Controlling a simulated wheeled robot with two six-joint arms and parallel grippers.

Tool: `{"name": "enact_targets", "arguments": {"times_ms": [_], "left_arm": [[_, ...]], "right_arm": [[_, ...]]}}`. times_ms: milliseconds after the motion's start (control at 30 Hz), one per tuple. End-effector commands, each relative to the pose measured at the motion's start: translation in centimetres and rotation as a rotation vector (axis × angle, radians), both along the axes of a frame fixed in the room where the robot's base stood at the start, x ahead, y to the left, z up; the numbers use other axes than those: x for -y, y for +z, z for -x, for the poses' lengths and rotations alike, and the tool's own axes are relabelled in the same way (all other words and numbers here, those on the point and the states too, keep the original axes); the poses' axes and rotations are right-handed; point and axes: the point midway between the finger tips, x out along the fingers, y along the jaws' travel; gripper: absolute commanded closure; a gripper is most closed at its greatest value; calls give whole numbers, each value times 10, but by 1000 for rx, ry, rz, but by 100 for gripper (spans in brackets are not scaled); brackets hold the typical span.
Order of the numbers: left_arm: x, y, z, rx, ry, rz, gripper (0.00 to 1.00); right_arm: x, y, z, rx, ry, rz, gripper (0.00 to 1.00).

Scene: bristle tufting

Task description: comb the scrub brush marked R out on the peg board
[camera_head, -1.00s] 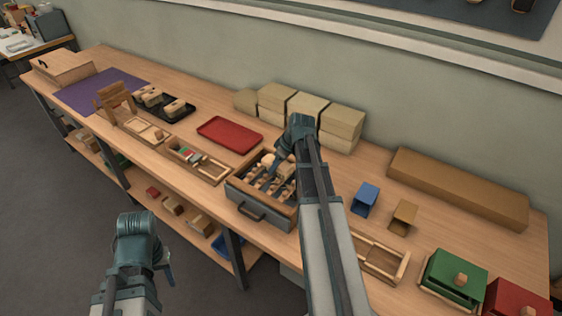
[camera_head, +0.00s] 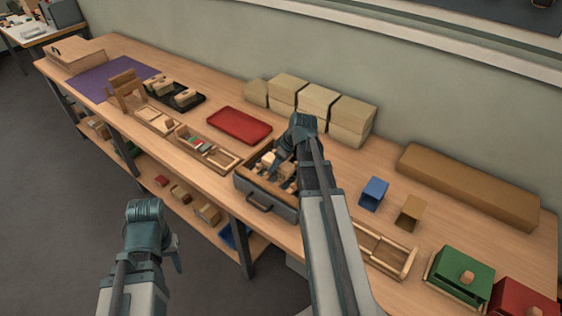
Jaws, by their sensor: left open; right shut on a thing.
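My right gripper (camera_head: 277,163) reaches down into an open grey drawer-like box with a wooden rim (camera_head: 268,202). It is shut on a small pale piece whose shape is mostly hidden by the gripper and the box contents. Several pale wooden pieces lie in that box. Several wood-backed brush-like blocks (camera_head: 186,96) sit on a black tray (camera_head: 201,100) further left. A brown upright wooden stand (camera_head: 123,88) is beside it; I cannot tell whether it is the peg board. No R mark is readable. My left gripper (camera_head: 178,256) is open and empty, in front of the bench.
A red tray (camera_head: 239,125) and a divided wooden box (camera_head: 206,150) lie left of the drawer-like box. Pale blocks (camera_head: 350,118) line the wall.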

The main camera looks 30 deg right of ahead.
Motion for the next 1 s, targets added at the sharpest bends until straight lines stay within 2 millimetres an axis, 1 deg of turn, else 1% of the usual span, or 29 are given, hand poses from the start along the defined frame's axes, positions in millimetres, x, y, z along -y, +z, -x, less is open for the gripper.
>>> {"name": "enact_targets", "arguments": {"times_ms": [133, 267, 700, 1000], "left_arm": [[0, 0, 0, 0, 0, 0, 50], [0, 0, 0, 0, 0, 0, 50], [0, 2, 0, 0, 0, 0, 50], [0, 2, 0, 0, 0, 0, 50]], "right_arm": [[1, 0, 0, -3, 1, -1, 100], [6, 0, -3, -3, 1, -1, 100], [36, 2, -15, -2, -1, 0, 100], [39, 2, -16, -1, -1, -1, 100]]}}
